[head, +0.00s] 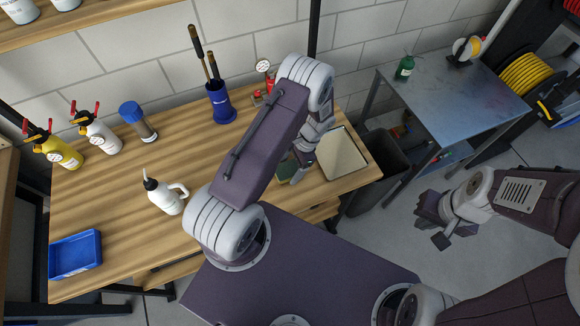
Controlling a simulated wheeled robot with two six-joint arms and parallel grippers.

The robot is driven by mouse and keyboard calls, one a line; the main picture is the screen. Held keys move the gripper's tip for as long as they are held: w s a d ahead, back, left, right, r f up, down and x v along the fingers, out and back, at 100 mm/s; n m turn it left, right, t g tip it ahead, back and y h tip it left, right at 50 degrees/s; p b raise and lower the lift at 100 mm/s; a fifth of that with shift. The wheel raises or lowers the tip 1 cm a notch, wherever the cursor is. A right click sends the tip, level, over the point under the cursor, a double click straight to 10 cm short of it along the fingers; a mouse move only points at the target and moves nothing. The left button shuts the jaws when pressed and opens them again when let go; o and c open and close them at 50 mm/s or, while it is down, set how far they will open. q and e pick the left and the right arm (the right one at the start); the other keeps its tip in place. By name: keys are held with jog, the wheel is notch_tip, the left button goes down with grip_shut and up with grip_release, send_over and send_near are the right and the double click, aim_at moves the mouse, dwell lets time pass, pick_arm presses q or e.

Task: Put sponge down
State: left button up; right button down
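My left arm reaches over the wooden workbench (110,215). Its gripper (300,168) is low over the right part of the bench, beside a light tray. A dark green piece (284,171), which may be the sponge, shows next to the gripper and is partly hidden by my arm. I cannot tell whether the fingers are closed on it or whether it touches the bench. My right gripper (440,222) hangs over the floor at the right, away from the bench, with its fingers apart and empty.
The light rectangular tray (342,153) lies at the bench's right end. A white squeeze bottle (166,196), blue tray (75,256), blue-lidded jar (138,122), blue brush holder (221,105) and spray bottles (52,151) stand further left. A dark bin (377,168) stands beyond the right edge.

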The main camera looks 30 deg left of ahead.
pick_arm(q)
jog(key=shift+r, duration=0.35)
jog(key=b+v, duration=0.2)
jog(key=v, duration=0.9)
jog(key=s+d+r+n+t+h, duration=0.1)
jog(key=s+r+n+t+h, duration=0.2)
jog(key=s+r+n, duration=0.5)
jog(key=s+t, duration=0.1)
jog(key=s, duration=0.3)
jog(key=shift+d+r+n+t, duration=0.3)
jog(key=shift+d+t, duration=0.05)
jog(key=shift+t, duration=0.05)
jog(key=shift+s, duration=0.25)
jog(key=shift+w, duration=0.1)
